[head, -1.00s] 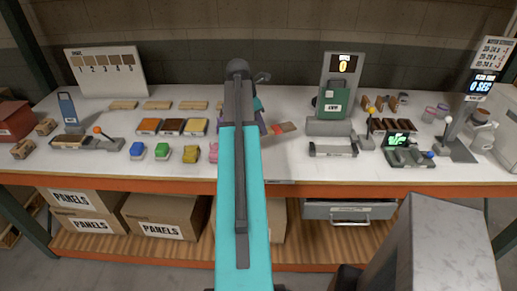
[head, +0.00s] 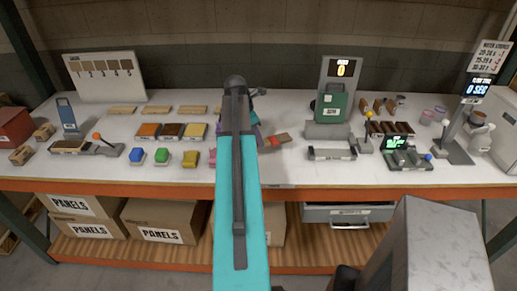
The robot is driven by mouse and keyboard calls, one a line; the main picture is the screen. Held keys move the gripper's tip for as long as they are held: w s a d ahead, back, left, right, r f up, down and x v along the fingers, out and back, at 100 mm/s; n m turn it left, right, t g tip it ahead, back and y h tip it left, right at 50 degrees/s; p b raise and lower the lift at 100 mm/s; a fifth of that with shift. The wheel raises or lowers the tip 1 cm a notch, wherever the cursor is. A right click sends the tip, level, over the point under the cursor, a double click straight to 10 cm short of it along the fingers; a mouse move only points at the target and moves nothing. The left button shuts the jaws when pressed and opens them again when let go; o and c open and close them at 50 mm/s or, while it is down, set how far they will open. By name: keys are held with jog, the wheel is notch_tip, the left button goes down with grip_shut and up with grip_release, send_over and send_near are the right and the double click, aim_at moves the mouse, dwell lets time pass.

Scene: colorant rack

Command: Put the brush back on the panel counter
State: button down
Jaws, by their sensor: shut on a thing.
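The brush (head: 278,139), with a brown-red end, sticks out to the right of my arm over the middle of the white panel counter (head: 290,174). My gripper (head: 260,138) is shut on it; my teal arm hides most of the gripper and part of the brush. The brush is low and close to the counter top; I cannot tell whether it touches.
Several wooden panels and colour pads (head: 172,131) lie left of my arm, with coloured blocks (head: 162,158) in front. A green device (head: 332,107) on a stand and a grey tray (head: 331,153) stand to the right. Counter between brush and tray is clear.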

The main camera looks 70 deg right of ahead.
jog(key=shift+f, duration=1.25)
jog(key=shift+f+p, duration=0.15)
jog(key=shift+p, duration=0.2)
jog(key=shift+f+p, duration=0.55)
jog(key=shift+f, duration=1.15)
jog(key=c, duration=1.3)
grip_release()
jog(key=shift+c, duration=0.2)
jog(key=shift+r, duration=0.15)
jog(key=b+v, duration=0.3)
jog(key=v, duration=0.7)
jog(key=shift+w+r, duration=0.15)
jog(key=shift+r, duration=0.1)
jog(key=shift+a+r, duration=0.2)
jog(key=shift+r, duration=0.35)
